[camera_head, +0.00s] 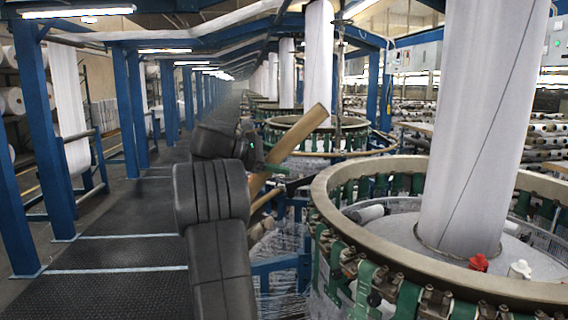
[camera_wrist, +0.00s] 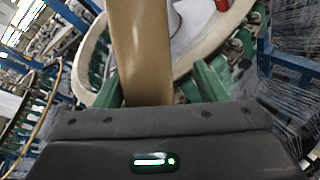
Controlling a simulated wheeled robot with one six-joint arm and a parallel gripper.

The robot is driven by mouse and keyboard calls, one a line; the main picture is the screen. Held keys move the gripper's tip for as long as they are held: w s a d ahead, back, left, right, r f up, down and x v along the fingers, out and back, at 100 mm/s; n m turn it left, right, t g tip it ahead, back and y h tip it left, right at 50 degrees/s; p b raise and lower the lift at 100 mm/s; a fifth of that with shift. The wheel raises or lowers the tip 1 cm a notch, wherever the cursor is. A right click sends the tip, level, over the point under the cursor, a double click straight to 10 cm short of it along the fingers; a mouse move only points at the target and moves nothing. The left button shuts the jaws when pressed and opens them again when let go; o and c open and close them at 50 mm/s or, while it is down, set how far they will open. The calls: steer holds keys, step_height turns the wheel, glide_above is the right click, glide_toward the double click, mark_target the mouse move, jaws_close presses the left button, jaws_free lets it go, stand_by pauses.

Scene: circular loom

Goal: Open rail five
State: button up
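A tan, flat rail piece (camera_head: 298,134) stands tilted upward at the left of the near loom in the head view, its upper end pointing right. In the wrist view the rail piece (camera_wrist: 140,50) runs upward from the front edge of my gripper's dark body. My gripper (camera_head: 262,160) is at the lower part of this piece, and its fingertips are hidden or unclear. Green parts flank the piece in the wrist view; I cannot tell whether they are fingers or loom parts. The near loom's pale ring rail (camera_head: 322,205) curves round at the right. No rail number is readable.
A wide white fabric column (camera_head: 480,120) rises from the near loom. A red knob (camera_head: 478,262) and a white knob (camera_head: 520,269) sit inside its ring. Another loom (camera_head: 325,137) stands behind. Blue posts (camera_head: 125,110) line the left; the dark walkway (camera_head: 125,255) is clear.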

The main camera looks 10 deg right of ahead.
steer(key=v, duration=1.2)
steer(key=shift+b, duration=0.3)
steer(key=shift+f, duration=0.2)
